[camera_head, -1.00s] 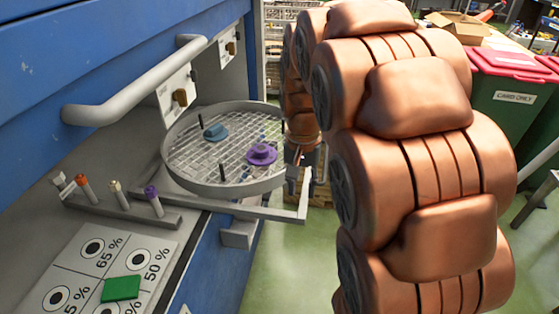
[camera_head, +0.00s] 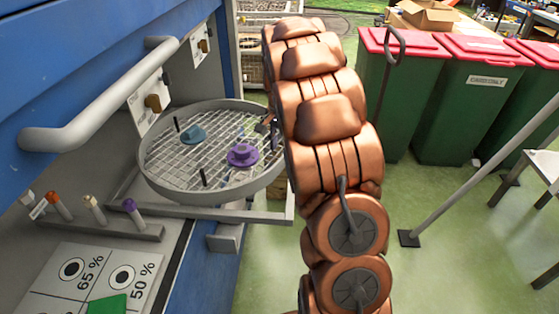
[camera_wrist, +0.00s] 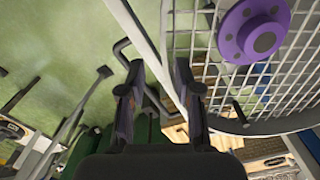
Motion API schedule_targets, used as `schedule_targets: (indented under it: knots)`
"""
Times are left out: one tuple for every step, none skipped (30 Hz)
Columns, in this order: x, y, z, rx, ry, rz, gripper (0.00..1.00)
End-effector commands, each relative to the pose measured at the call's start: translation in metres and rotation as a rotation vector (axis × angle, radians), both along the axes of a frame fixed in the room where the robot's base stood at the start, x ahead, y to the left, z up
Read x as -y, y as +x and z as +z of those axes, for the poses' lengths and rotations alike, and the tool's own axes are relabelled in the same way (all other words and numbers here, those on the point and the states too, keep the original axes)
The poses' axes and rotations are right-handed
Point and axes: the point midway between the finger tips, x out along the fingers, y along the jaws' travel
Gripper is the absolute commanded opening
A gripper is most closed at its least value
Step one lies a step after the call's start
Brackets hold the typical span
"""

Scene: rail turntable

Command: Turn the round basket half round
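The round basket (camera_head: 160,190) is a grey ring with a wire-mesh floor on a bracket (camera_head: 235,214) beside the blue machine. A purple flanged part (camera_head: 242,155) and a blue part (camera_head: 194,134) lie on its mesh, and thin dark posts (camera_head: 203,177) stand up from it. The purple part (camera_wrist: 255,30) and the rim (camera_wrist: 265,126) also show in the wrist view. My gripper (camera_wrist: 158,68) is open and empty at the rim's right side, with part of the rim showing between its fingers. I cannot tell whether it touches. In the head view my arm mostly hides my gripper.
A grey handle bar (camera_head: 100,95) juts from the blue machine at left. A rack with several capped tubes (camera_head: 105,228) and a percentage card (camera_head: 60,280) with a green block (camera_head: 107,304) lie in front.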

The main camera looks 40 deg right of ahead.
Motion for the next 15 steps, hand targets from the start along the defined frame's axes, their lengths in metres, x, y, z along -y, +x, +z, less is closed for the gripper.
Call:
schedule_targets:
  knots:
    - [-0.003, 0.0, -0.003, -0.004, 0.002, 0.005, 0.33]
    - [-0.004, 0.0, -0.006, -0.005, 0.002, 0.006, 0.33]
    - [-0.005, 0.0, -0.011, -0.008, 0.003, 0.008, 0.33]
    - [-0.005, 0.0, -0.014, -0.008, 0.003, 0.009, 0.33]
    - [-0.006, 0.0, -0.018, -0.008, 0.003, 0.01, 0.33]
    - [-0.005, 0.0, -0.023, -0.006, 0.002, 0.011, 0.33]
    - [-0.005, 0.001, -0.027, -0.006, 0.002, 0.011, 0.33]
    - [-0.006, 0.001, -0.031, -0.006, 0.002, 0.011, 0.33]
    - [-0.006, 0.0, -0.037, -0.007, 0.002, 0.011, 0.33]
    - [-0.006, 0.0, -0.042, -0.007, 0.002, 0.011, 0.33]
    - [-0.005, 0.0, -0.046, -0.006, 0.002, 0.01, 0.33]
    - [-0.005, 0.0, -0.052, -0.006, 0.002, 0.009, 0.33]
    - [-0.005, 0.0, -0.056, -0.007, 0.003, 0.009, 0.33]
    - [-0.005, 0.0, -0.059, -0.007, 0.003, 0.009, 0.33]
    - [-0.005, 0.0, -0.063, -0.007, 0.003, 0.008, 0.33]
